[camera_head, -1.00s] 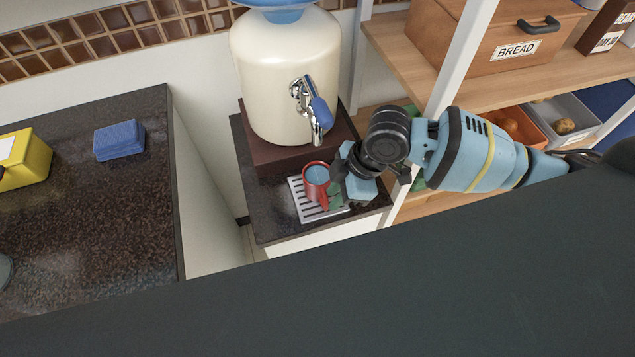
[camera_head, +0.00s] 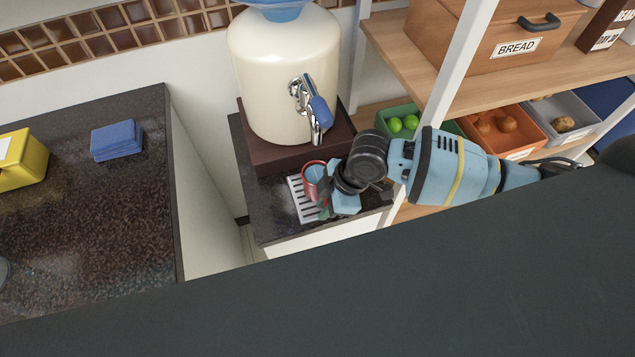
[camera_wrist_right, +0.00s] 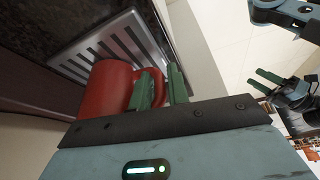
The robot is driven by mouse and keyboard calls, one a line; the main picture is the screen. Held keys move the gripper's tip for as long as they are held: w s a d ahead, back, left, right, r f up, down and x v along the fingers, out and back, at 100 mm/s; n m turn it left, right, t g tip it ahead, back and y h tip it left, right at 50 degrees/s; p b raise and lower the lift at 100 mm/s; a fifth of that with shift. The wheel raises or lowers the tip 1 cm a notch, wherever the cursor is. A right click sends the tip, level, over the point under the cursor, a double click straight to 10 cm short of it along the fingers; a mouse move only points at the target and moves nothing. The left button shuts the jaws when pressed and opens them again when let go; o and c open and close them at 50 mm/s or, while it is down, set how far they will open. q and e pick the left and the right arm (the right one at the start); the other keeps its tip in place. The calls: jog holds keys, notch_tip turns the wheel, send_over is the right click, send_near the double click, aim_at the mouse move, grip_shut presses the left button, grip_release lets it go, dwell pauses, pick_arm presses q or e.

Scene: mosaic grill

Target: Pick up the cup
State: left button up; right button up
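The red cup (camera_head: 312,174) has a light blue inside and stands on the slatted drip tray (camera_head: 299,203) below the dispenser tap. In the right wrist view the cup (camera_wrist_right: 103,90) is close up, with its handle (camera_wrist_right: 158,88) toward my gripper. My right gripper (camera_head: 326,204) is at the cup's right side, partly covering it in the head view. In the wrist view its green fingers (camera_wrist_right: 160,90) are apart, one on each side of the handle; firm contact is not visible. My left gripper (camera_wrist_right: 266,80) shows at the right of the wrist view, open and empty.
The cream water dispenser (camera_head: 281,75) with its tap (camera_head: 312,108) rises just behind the cup. A white shelf post (camera_head: 458,65) and shelf bins stand near my right arm. A blue sponge stack (camera_head: 117,140) and yellow box (camera_head: 20,160) are on the left counter.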

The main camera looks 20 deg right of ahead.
grip_shut()
jog(key=shift+r, duration=0.1)
jog(key=shift+w+r, duration=0.1)
jog(key=shift+r, duration=0.75)
jog(key=shift+s+d+r, duration=0.1)
jog(key=shift+s+r, duration=0.1)
jog(key=shift+r, duration=0.3)
jog(key=shift+s+r, duration=0.15)
jog(key=shift+r, duration=0.3)
jog(key=s+d+r, duration=0.1)
jog(key=s+d, duration=0.3)
jog(key=s, duration=1)
jog(key=shift+s+d+r, duration=0.15)
jog(key=shift+s, duration=0.25)
jog(key=w+d+r+m+t+h, duration=0.3)
jog(key=w+r+m, duration=0.9)
jog(key=m, duration=0.4)
jog(key=shift+d+r+t+h, duration=0.4)
jog(key=shift+d+r+h, duration=0.3)
jog(key=shift+d, duration=0.25)
